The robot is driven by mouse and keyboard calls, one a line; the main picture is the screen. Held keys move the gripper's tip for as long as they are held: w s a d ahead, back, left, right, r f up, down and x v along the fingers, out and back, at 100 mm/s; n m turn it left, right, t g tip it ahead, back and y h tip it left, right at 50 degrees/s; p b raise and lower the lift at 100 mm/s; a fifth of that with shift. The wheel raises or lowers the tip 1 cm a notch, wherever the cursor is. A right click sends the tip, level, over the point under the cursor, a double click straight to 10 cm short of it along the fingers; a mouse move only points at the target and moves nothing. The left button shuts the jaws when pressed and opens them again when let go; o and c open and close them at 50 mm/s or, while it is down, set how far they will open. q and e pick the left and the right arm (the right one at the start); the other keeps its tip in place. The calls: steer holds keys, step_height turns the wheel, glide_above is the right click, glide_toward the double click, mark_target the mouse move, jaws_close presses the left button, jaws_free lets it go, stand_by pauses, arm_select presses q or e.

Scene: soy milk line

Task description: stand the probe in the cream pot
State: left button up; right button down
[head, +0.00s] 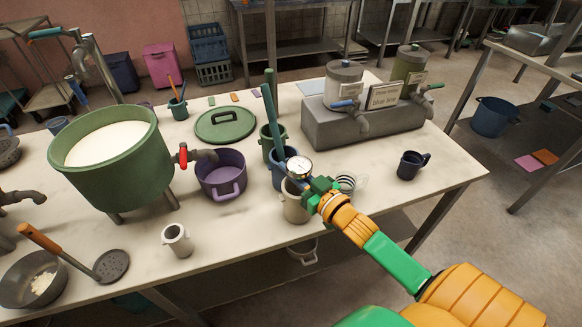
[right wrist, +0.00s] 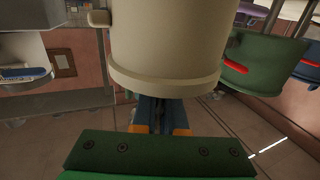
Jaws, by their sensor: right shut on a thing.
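The cream pot (head: 296,208) stands on the table near its front edge, partly hidden by my right gripper. The probe, with a round white dial (head: 299,167), shows above the pot's rim; its stem is hidden, so I cannot tell if it is inside the pot. My right gripper (head: 312,188) is shut on the probe at the pot's right side. In the right wrist view the cream pot (right wrist: 165,45) fills the upper middle, close to the fingers (right wrist: 157,115); the probe is hidden there. My left gripper is not in view.
A blue pot (head: 281,179) with tall utensils stands just behind the cream pot. A purple pot (head: 222,178) is to its left, under the red-handled tap. The right front table area is clear.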

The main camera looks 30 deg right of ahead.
steer(key=shift+f+b, duration=0.4)
steer(key=shift+f, duration=0.25)
steer(key=c, duration=0.9)
jaws_free()
steer(key=shift+s+d, duration=0.2)
steer(key=shift+s, duration=1.55)
steer(key=shift+s+d, duration=0.2)
steer(key=shift+s, duration=1.55)
